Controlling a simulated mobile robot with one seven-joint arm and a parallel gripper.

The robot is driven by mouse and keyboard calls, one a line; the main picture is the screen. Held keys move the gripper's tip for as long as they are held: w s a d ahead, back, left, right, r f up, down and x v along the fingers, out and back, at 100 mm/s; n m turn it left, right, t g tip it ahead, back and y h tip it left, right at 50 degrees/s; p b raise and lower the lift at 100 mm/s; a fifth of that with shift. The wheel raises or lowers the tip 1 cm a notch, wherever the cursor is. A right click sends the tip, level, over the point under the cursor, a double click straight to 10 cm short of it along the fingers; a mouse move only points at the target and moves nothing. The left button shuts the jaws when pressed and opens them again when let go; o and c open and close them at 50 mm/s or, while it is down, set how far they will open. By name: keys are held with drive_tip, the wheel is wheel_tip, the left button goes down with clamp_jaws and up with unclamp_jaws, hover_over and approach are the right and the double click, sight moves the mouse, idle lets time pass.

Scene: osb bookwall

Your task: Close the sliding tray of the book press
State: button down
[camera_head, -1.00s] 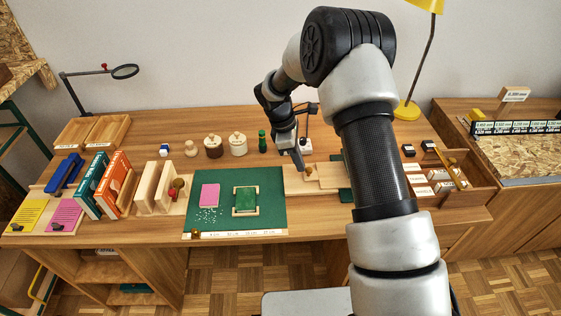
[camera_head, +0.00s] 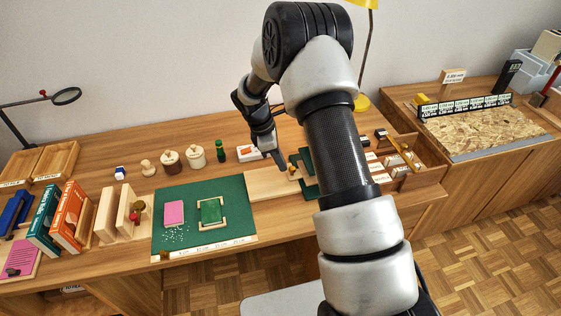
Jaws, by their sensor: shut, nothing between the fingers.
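The book press has a pale wooden base board (camera_head: 268,184) to the right of the green mat. Its green frame (camera_head: 308,187) stands at the board's right end, partly hidden behind my arm. The sliding tray (camera_head: 298,173) is a pale wooden plate with a small brown knob at its left end. Most of the tray lies between the green parts or behind my arm, so I cannot tell how far in it sits. My gripper (camera_head: 282,167) is shut and empty, pointing down just left of the knob. I cannot tell whether it touches it.
The green mat (camera_head: 177,238) with a pink and a green block lies left of the press. Behind it stand jars (camera_head: 196,154), a green bottle (camera_head: 221,151) and a white-and-orange box (camera_head: 250,152). A wooden box of labelled blocks (camera_head: 430,176) is at right.

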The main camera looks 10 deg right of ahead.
drive_tip(key=a, duration=0.1)
drive_tip(key=a+r, duration=0.1)
drive_tip(key=w+a+r, duration=0.1)
drive_tip(key=a, duration=0.1)
drive_tip(key=shift+r, duration=0.1)
drive_tip(key=s+r+m+t+y+p, duration=0.1)
drive_tip(key=s+r+m+p, duration=0.4)
drive_tip(key=r, duration=1)
drive_tip(key=s+r+m+t+p, duration=0.15)
drive_tip(key=s+r, duration=0.55)
drive_tip(key=r, duration=0.8)
drive_tip(key=s+r+m+t+y+p, duration=0.1)
drive_tip(key=s+r+m, duration=0.3)
drive_tip(key=s, duration=0.5)
drive_tip(key=s+r+m+t+y+p, duration=0.1)
drive_tip(key=s+r+m+t+p, duration=0.1)
drive_tip(key=s+r+m, duration=0.3)
drive_tip(key=s, duration=0.3)
drive_tip(key=shift+s+d+m+t+y+p, duration=0.2)
drive_tip(key=shift+s+m+t+y+p, duration=0.1)
drive_tip(key=shift+s+m+t+p, duration=0.1)
